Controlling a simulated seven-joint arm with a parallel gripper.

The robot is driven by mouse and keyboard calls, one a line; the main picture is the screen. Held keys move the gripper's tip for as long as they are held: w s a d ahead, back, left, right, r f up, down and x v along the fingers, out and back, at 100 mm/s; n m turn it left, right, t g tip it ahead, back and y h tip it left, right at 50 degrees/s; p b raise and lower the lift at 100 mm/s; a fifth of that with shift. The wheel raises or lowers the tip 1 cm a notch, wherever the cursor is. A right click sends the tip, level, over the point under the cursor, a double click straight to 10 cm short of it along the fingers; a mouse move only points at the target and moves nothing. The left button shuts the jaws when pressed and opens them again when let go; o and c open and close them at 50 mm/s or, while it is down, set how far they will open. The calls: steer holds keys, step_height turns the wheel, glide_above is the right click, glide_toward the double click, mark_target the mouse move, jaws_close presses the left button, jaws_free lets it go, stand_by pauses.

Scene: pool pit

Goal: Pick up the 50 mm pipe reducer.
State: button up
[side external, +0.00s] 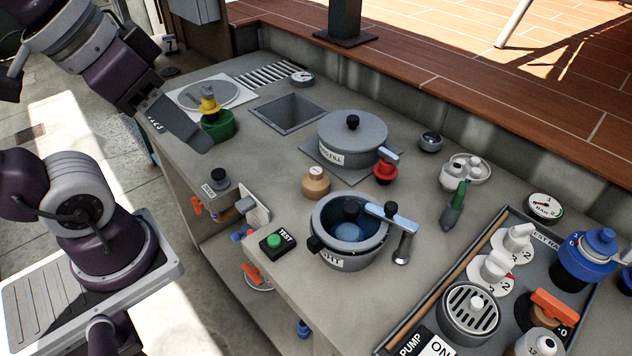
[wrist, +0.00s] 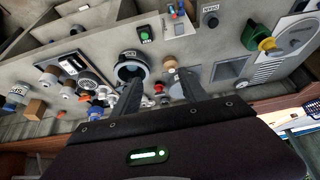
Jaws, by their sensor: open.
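I cannot tell for sure which item is the 50 mm pipe reducer; no readable label marks one. Small stepped fittings on the counter include a tan one (side external: 316,183) between the two pots, also in the wrist view (wrist: 169,62), and a red one (side external: 385,172) beside the lidded pot. A green fitting with a yellow top (side external: 217,124) stands near the far-left grate; it shows at upper right in the wrist view (wrist: 252,38). My gripper (side external: 195,140) is above the counter's left edge beside the green fitting. In the wrist view its fingers (wrist: 158,88) are apart with nothing held between them.
A lidded grey pot (side external: 352,136) and an open pot with blue inside (side external: 349,236) stand mid-counter. A square recess (side external: 287,112) lies behind. A crowded tray (side external: 452,278) fills the right. A TEST button box (side external: 277,243) sits near the front edge. Bare counter lies front of the recess.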

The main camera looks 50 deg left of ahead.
steer(key=w+a+r+t+y, duration=0.1)
steer(key=w+a+r+t, duration=0.3)
steer(key=w, duration=0.4)
steer(key=w+a+r+m+t+y, duration=0.1)
steer(key=w+a+r+t+y, duration=0.1)
steer(key=w+a+r, duration=0.35)
steer(key=w+a+r+t+y, duration=0.1)
steer(key=w+a+r+t, duration=0.3)
steer(key=w, duration=0.7)
steer(key=m+g+h, duration=0.8)
steer(key=m+h, duration=0.2)
steer(key=h, duration=0.6)
glide_above(322, 174)
steer(key=s+a, duration=0.3)
steer(key=a, duration=0.1)
step_height(322, 174, down, 13)
step_height(322, 174, down, 22)
steer(key=shift+a+f, duration=0.1)
steer(key=shift+f, duration=0.15)
steer(key=x, duration=0.6)
steer(key=shift+w+a+f, duration=0.1)
steer(key=shift+w+f, duration=0.15)
steer(key=shift+f, duration=0.2)
steer(key=shift+w+d+f, duration=0.15)
steer(key=shift+w+d, duration=0.15)
steer(key=shift+d, duration=0.05)
jaws_close()
